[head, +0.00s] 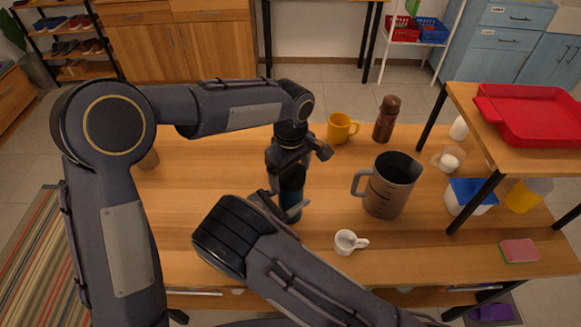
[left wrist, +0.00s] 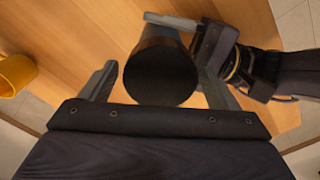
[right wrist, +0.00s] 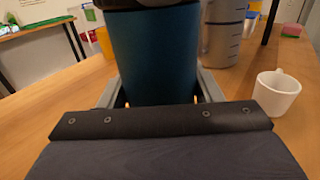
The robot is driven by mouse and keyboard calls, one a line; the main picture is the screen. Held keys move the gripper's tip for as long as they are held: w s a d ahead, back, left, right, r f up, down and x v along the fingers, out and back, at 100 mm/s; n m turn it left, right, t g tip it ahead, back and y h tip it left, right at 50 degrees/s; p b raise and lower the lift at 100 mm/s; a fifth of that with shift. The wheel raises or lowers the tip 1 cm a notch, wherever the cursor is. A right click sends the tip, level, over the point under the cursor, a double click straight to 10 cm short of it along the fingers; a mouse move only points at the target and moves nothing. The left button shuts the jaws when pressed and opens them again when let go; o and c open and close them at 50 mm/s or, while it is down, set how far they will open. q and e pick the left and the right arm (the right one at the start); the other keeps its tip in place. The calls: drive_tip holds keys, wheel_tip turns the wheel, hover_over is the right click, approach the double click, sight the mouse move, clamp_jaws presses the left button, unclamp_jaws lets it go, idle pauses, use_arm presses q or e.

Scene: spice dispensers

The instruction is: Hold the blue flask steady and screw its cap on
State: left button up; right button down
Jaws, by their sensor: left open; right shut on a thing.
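The blue flask (head: 292,205) stands upright on the wooden table, partly hidden by my arms. In the right wrist view the blue flask (right wrist: 155,55) fills the middle, with a dark part at its top edge. My right gripper (right wrist: 157,92) is shut on the flask's body, one finger on each side. In the left wrist view a round black cap (left wrist: 160,75) is seen from above, on top of the flask. My left gripper (left wrist: 158,88) points down over it, open, its fingers apart on either side. Whether the cap is fully seated cannot be told.
A grey measuring jug (head: 388,187) and a white mug (head: 346,243) stand right of the flask. A yellow mug (head: 339,128) and a brown bottle (head: 386,118) stand behind. A raised shelf with a red tray (head: 530,112) is at the right. The table's left part is mostly clear.

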use_arm(q)
drive_tip(key=c, duration=1)
drive_tip(key=m, duration=0.6)
drive_tip(key=shift+m, duration=0.3)
drive_tip(key=m, duration=1.7)
drive_tip(key=shift+m, duration=0.4)
drive_tip(key=m, duration=0.3)
drive_tip(key=o, duration=1.1)
